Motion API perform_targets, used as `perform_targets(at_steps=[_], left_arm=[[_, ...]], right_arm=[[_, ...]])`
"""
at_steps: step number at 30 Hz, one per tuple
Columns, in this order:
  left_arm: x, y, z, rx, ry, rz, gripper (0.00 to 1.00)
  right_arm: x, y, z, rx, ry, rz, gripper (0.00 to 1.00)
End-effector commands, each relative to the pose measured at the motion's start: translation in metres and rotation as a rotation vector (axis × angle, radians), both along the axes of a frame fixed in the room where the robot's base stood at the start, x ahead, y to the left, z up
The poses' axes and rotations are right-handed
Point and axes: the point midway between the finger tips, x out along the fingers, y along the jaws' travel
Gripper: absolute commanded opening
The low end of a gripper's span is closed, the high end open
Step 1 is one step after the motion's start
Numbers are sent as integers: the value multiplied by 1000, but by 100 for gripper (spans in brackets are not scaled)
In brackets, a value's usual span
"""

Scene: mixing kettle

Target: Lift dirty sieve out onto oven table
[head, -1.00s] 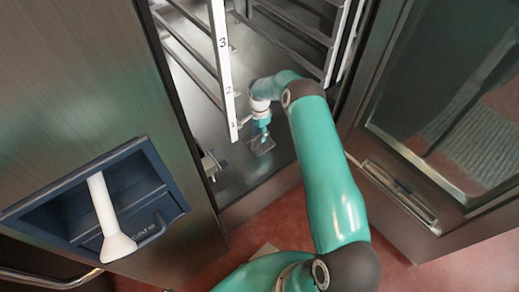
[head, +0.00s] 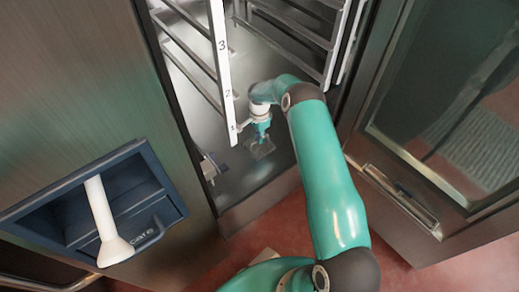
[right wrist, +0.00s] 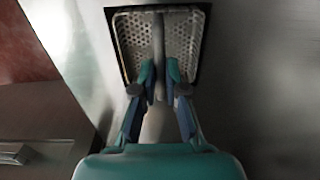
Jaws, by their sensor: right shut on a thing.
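The sieve (head: 263,150) is a small perforated metal piece at the drain opening in the oven floor, below the rack rails. The right wrist view shows its perforated surface (right wrist: 185,35) and an upright bar in its middle. A dark opening borders its edge; I cannot tell how far the sieve is raised from it. My right gripper (head: 261,137) points down into the oven from above. In the right wrist view, the gripper's fingers (right wrist: 160,88) are shut on the sieve's middle bar. The oven table and my left gripper are not in view.
A numbered white rack post (head: 222,70) and rails stand left of my right gripper, with more rails (head: 295,30) behind. The open glass door (head: 440,110) is at the right. A blue holder (head: 125,205) with a white hand shower is on the left panel.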

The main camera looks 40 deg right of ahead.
Motion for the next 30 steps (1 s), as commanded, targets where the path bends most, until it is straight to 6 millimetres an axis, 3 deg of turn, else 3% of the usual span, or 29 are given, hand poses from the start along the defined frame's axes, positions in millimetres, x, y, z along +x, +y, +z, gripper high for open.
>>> perform_targets(at_steps=[11, 30], left_arm=[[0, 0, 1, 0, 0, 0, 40], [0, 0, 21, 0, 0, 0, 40]], right_arm=[[0, 0, 4, 0, -1, 0, 0], [0, 0, 42, 0, -1, 0, 0]])
